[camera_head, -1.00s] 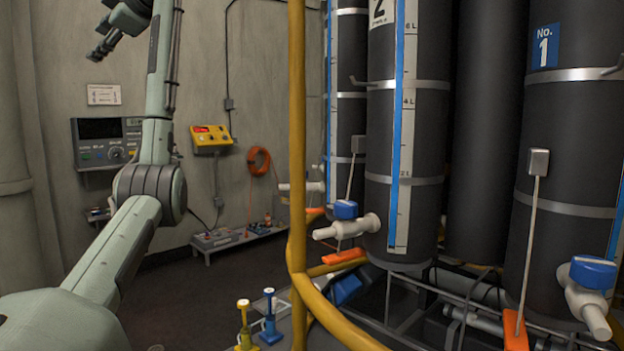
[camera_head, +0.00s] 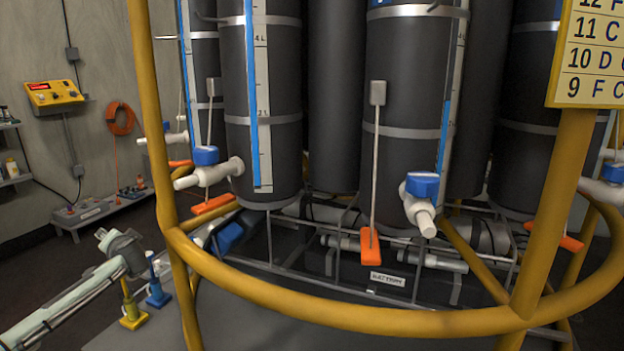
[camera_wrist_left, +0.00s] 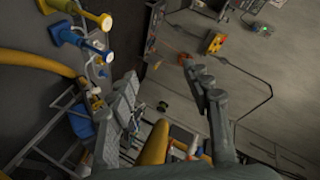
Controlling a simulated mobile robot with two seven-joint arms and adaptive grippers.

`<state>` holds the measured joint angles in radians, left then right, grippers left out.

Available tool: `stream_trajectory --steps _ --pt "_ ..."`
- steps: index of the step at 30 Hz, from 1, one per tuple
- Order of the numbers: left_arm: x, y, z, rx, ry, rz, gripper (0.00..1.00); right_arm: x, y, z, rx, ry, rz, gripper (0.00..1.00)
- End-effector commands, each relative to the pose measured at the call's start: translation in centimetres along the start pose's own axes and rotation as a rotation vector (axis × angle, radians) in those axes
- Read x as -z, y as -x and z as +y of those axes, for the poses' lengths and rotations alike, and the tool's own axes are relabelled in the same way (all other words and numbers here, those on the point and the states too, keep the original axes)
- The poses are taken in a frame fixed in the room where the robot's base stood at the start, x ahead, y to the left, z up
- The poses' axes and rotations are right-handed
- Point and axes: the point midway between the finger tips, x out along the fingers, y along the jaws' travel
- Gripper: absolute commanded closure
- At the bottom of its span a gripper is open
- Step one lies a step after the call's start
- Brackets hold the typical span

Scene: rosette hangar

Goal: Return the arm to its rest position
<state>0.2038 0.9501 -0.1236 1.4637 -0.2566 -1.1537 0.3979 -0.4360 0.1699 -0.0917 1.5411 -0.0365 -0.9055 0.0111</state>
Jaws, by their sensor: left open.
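My left arm (camera_head: 75,290) enters the head view at the lower left, with a joint near the yellow railing. My right arm and gripper are not in view.
A yellow railing (camera_head: 345,322) curves before several black cylinders (camera_head: 262,95) with white-and-blue valves. A yellow stand (camera_head: 131,305) and a blue stand (camera_head: 156,285) are close beside my arm. A yellow instrument box (camera_head: 54,94) and orange hose coil (camera_head: 121,118) hang on the wall.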

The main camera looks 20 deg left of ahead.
Motion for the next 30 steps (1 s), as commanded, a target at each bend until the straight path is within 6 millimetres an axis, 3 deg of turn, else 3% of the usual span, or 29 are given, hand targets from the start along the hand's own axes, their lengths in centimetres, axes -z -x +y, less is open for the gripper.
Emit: stream_trajectory --steps 1,6,12,18,26,30 --pt "-3.4 0.0 2.9 -0.05 -0.099 -0.014 0.51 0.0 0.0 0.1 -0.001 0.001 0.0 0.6" --pt "-13.3 1.1 10.1 -0.209 -0.367 -0.04 0.51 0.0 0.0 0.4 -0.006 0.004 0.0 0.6" --pt "-22.7 3.3 14.6 -0.355 -0.58 -0.062 0.51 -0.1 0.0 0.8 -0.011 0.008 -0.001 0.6" --pt "-30.7 6.0 17.3 -0.481 -0.734 -0.08 0.51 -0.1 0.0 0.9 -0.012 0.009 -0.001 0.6" --pt "-35.4 13.2 26.8 -0.646 -0.57 -0.157 0.51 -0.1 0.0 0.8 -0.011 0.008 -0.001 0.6" --pt "-37.8 19.2 32.9 -0.759 -0.468 -0.21 0.51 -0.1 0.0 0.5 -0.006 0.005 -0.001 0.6"
